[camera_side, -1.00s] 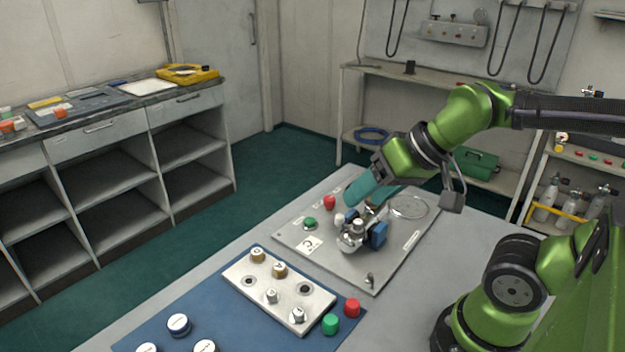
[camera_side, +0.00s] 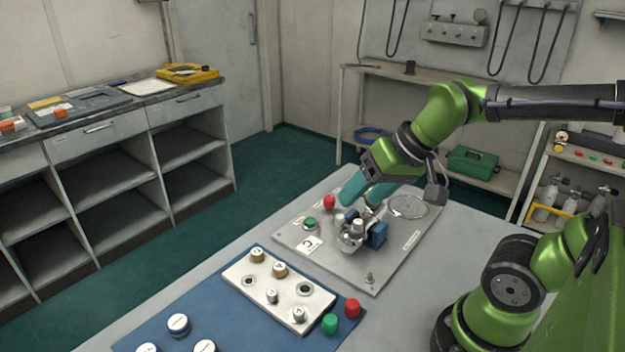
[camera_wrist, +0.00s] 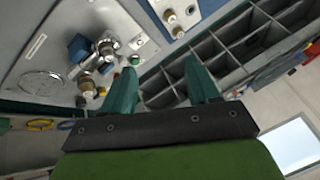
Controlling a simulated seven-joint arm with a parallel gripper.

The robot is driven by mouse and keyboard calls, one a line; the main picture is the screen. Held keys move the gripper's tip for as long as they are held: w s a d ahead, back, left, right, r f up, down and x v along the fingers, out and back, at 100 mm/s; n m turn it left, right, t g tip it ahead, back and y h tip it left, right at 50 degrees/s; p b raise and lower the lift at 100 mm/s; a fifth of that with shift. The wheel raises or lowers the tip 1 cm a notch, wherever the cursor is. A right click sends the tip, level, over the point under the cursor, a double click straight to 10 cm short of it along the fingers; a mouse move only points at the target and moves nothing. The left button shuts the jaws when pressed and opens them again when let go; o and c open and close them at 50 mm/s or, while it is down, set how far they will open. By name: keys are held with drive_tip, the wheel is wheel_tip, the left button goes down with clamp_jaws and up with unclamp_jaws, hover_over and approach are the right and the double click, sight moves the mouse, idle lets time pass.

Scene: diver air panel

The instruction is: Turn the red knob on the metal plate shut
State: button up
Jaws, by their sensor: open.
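The metal plate (camera_side: 385,262) lies flat on the grey table. The red knob (camera_side: 329,202) stands near its far left edge, beside the green knob (camera_side: 310,222). My gripper (camera_side: 360,199) is open and empty, with its teal fingers pointing down just right of the red knob, apart from it in the picture. A chrome valve assembly (camera_side: 353,236) with a blue part sits in front of the fingers. In the wrist view, the plate (camera_wrist: 50,55) is at upper left and the green knob (camera_wrist: 134,59) shows by the left fingertip. I cannot make out the red knob there.
A white panel (camera_side: 240,273) with several knobs lies on a blue mat (camera_side: 222,332) at the front. Loose green (camera_side: 331,324) and red (camera_side: 352,308) caps stand on the mat. A round disc (camera_side: 408,206) is on the plate's far right.

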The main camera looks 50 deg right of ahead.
drive_tip(key=w+d+f+n+g+h, duration=0.1)
drive_tip(key=w+d+n+g, duration=0.15)
drive_tip(key=w+d, duration=0.7)
drive_tip(key=n+g, duration=0.4)
drive_tip(key=n, duration=0.3)
hover_over(329, 198)
wheel_tip(329, 198, down, 3)
drive_tip(key=shift+h, duration=0.3)
wheel_tip(329, 198, down, 16)
drive_tip(key=shift+d+f, duration=0.1)
drive_tip(key=shift+f, duration=0.1)
drive_tip(key=c, duration=1)
drive_tip(key=shift+c, duration=0.2)
